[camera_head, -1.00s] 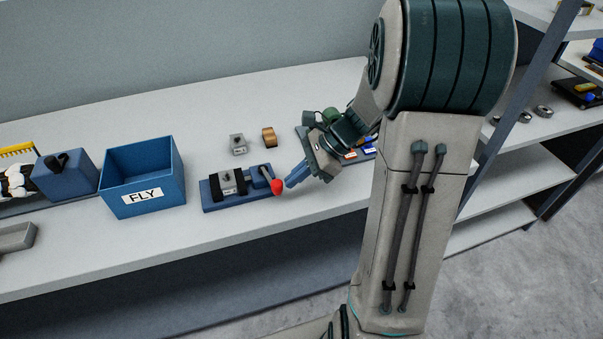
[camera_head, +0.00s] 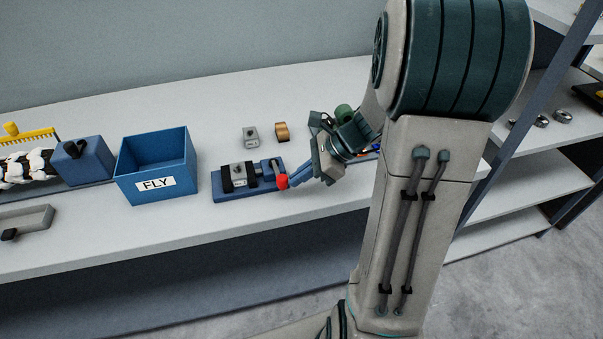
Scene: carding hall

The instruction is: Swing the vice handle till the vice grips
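The vice (camera_head: 215,194) is a blue base with dark jaws on the worktop, right of the FLY bin. A grey metal block (camera_head: 238,177) sits between its jaws. The vice handle (camera_head: 282,181) ends in a red knob on the vice's right side. My gripper (camera_head: 291,180) reaches in from the right, with its blue fingers at the red knob. I cannot tell whether the fingers touch or enclose the knob, and their gap is not visible from here.
The blue FLY bin (camera_head: 155,184) stands close left of the vice. A small grey block (camera_head: 250,136) and a copper-coloured roll (camera_head: 282,132) stand behind it. A blue block and a yellow comb-like tool (camera_head: 30,138) are at far left.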

